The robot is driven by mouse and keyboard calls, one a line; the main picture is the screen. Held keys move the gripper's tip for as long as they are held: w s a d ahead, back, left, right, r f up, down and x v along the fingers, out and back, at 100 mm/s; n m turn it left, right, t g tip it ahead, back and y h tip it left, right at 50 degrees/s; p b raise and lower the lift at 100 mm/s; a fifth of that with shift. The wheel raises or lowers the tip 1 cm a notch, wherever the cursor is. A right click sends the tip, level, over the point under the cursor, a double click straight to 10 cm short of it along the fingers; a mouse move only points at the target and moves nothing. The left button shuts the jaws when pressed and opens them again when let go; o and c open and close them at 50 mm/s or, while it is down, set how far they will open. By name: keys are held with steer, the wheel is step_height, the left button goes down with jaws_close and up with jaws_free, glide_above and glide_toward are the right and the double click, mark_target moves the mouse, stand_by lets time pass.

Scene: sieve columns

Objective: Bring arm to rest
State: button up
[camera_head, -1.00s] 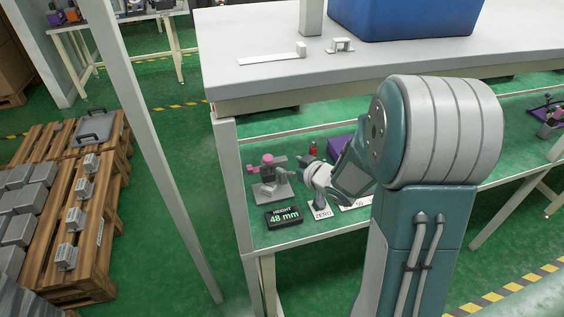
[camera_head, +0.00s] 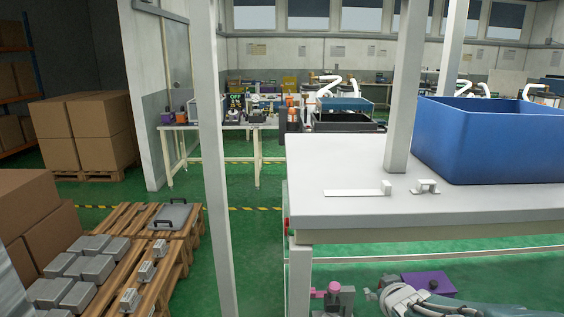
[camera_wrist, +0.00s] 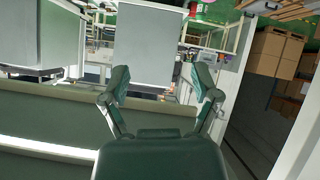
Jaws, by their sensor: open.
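My gripper (camera_wrist: 160,82) is open in the wrist view, its two green-grey fingers spread apart with nothing held between them. A flat grey panel (camera_wrist: 150,45) lies beyond the fingers. In the head view, part of my arm shows low at the bottom edge, right of centre, below the level of the white tabletop (camera_head: 345,215). I cannot make out the fingers there.
A blue bin (camera_head: 490,145) and small white fixtures stand on the tabletop. Below it are a device with a pink knob (camera_head: 333,290) and a purple box (camera_head: 428,283). White posts rise in front.

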steer(key=s+a+r+m+g, duration=0.1)
steer(key=s+a+r+g, duration=0.1)
steer(key=s, duration=0.9)
steer(key=s+a+r+m+g, duration=0.1)
steer(key=s+a+r+g, duration=0.2)
steer(key=s, duration=0.8)
steer(key=shift+s+a+r+g+y, duration=0.2)
steer(key=shift+a+g+y, duration=0.2)
steer(key=shift+a, duration=0.6)
